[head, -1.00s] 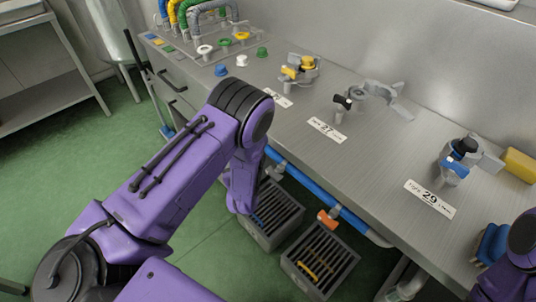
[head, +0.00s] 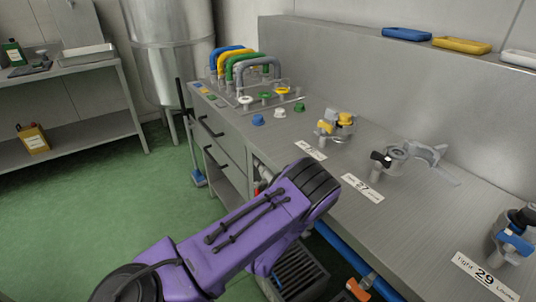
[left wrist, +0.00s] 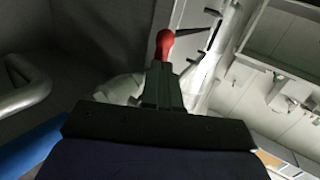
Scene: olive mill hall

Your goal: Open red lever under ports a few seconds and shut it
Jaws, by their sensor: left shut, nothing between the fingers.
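In the left wrist view a red lever end (left wrist: 165,43) shows just beyond the fingertips of my left gripper (left wrist: 163,72). The fingers are together with nothing between them; I cannot tell whether they touch the red end. In the head view a small bit of red (head: 266,173) shows under the counter, beside my left forearm. My left gripper is hidden there behind the arm and below the counter edge. The ports on the counter carry fittings, one yellow (head: 335,124), one with a black handle (head: 391,157) and one blue (head: 514,240). My right gripper is out of view.
The steel counter (head: 300,134) runs along the right, with looped hoses (head: 243,62) at its far end. Below it are a blue pipe (head: 340,249), an orange handle (head: 357,290) and a grated drain box (head: 300,270). Green floor (head: 80,210) is clear on the left.

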